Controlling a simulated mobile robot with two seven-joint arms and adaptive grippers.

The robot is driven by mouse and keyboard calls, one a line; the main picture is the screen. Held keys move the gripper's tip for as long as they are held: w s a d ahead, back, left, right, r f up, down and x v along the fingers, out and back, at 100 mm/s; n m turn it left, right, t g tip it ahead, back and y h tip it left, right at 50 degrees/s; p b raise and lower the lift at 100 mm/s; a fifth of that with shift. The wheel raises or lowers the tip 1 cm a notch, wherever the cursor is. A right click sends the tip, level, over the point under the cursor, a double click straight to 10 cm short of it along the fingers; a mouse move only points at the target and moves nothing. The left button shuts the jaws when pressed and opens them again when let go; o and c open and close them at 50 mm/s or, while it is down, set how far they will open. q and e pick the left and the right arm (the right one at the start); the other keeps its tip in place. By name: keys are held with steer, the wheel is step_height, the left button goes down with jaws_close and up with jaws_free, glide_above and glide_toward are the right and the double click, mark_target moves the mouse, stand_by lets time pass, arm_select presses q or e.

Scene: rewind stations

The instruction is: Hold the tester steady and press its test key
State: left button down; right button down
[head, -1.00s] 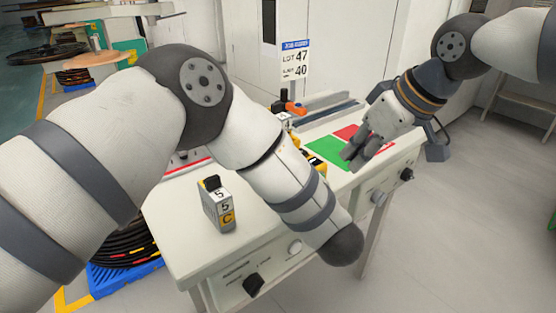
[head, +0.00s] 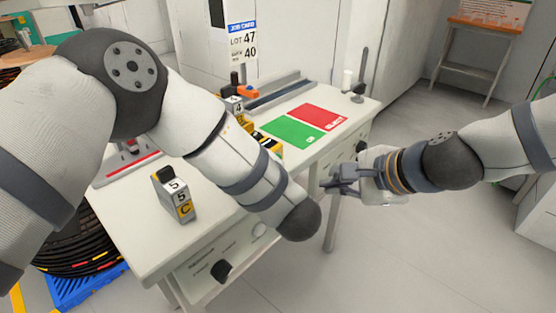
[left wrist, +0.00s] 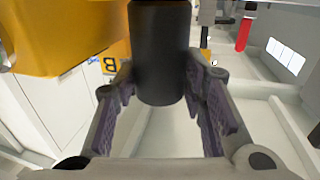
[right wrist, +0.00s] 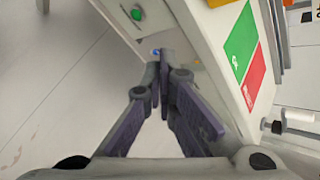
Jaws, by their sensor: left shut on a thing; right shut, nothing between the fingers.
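A yellow and black thing, which looks like the tester (head: 268,143), shows partly behind my left forearm on the white bench. In the left wrist view a large yellow body (left wrist: 60,35) fills the upper left, and a black cylinder (left wrist: 160,60) stands between the fingers of my left gripper (left wrist: 160,95). The gripper is shut on this cylinder, which seems to be the tester's grip. The head view hides this gripper. My right gripper (head: 328,183) is shut and empty, off the bench's front edge and apart from the tester. I cannot make out the test key.
The white bench (head: 130,225) carries a green mat (head: 293,132), a red mat (head: 318,117) and a block marked 5 and C (head: 175,197). A green button (right wrist: 137,14) is on the bench front. A job card (head: 243,40) stands behind. Floor right of the bench is clear.

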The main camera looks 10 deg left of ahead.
mark_target(290, 170)
steer(key=w+a, duration=0.1)
steer(key=a, duration=0.1)
steer(key=w+a, duration=0.2)
steer(key=a, duration=0.1)
steer(key=w+a, duration=0.1)
steer(key=a, duration=0.1)
steer(key=shift+w+a, duration=0.25)
steer(key=shift+w, duration=0.1)
stand_by(1.2)
steer(key=shift+w+a, duration=0.25)
steer(key=shift+a, duration=0.15)
steer(key=shift+w+a, duration=0.2)
steer(key=shift+a, duration=0.1)
stand_by(0.5)
stand_by(0.4)
steer(key=shift+s+d, duration=0.45)
steer(key=shift+d, duration=0.2)
steer(key=shift+d, duration=0.1)
steer(key=s+d, duration=0.1)
steer(key=d, duration=0.1)
steer(key=s+d, duration=0.1)
steer(key=d, duration=0.1)
steer(key=shift+s, duration=0.35)
